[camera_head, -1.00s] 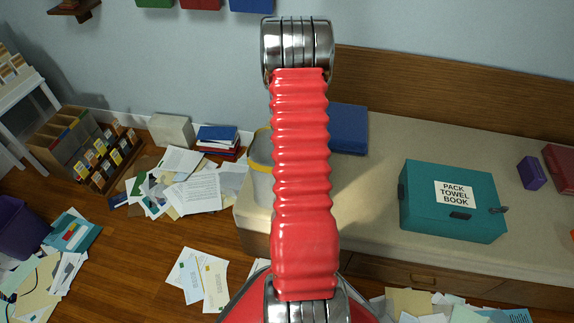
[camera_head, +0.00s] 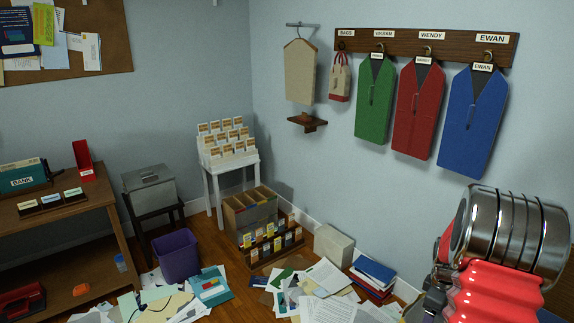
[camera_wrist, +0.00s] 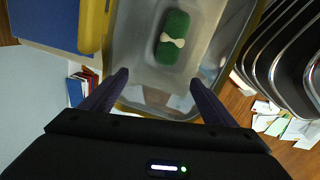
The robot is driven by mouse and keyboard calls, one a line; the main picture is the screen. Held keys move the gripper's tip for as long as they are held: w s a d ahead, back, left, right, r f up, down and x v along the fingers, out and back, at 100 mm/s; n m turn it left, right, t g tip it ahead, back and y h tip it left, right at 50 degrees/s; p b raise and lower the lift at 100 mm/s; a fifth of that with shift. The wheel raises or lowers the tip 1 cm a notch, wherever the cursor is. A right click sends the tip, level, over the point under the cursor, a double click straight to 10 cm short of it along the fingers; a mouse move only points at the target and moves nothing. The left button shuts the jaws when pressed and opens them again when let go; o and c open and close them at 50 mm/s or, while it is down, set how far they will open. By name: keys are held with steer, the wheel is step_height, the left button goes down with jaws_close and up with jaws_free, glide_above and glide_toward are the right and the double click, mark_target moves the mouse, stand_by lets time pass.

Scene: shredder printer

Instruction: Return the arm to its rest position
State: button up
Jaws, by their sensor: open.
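My arm (camera_head: 495,297), red and ribbed with a chrome joint (camera_head: 510,238), shows at the lower right of the head view. My gripper is out of the head view. In the wrist view my gripper (camera_wrist: 158,78) is open, its two dark fingers spread apart with nothing between them. The fingers show over a grey container (camera_wrist: 130,70) with a yellowish rim. A green object (camera_wrist: 173,37) with a pale bow-shaped piece on it lies inside, beyond the fingertips. Their height above it is hard to tell.
Papers (camera_head: 335,308) and a purple bin (camera_head: 178,255) lie on the floor at the bottom. A wooden sorter (camera_head: 250,212), white stand (camera_head: 232,165) and desk (camera_head: 60,228) stand further left. Coats (camera_head: 418,110) hang on the wall. Dark curved bars (camera_wrist: 285,50) are right of the container.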

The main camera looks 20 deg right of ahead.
steer(key=w+a+r+m+t, duration=0.2)
steer(key=a+r+m+t, duration=0.1)
steer(key=a+r, duration=1.8)
steer(key=s+a+r+m+t, duration=0.1)
steer(key=s+a+r, duration=0.2)
steer(key=s+a, duration=0.3)
steer(key=s+a+r+m+t+y, duration=0.1)
steer(key=s+a, duration=0.6)
steer(key=a, duration=0.7)
step_height(320, 180, up, 2)
steer(key=shift+m, duration=0.7)
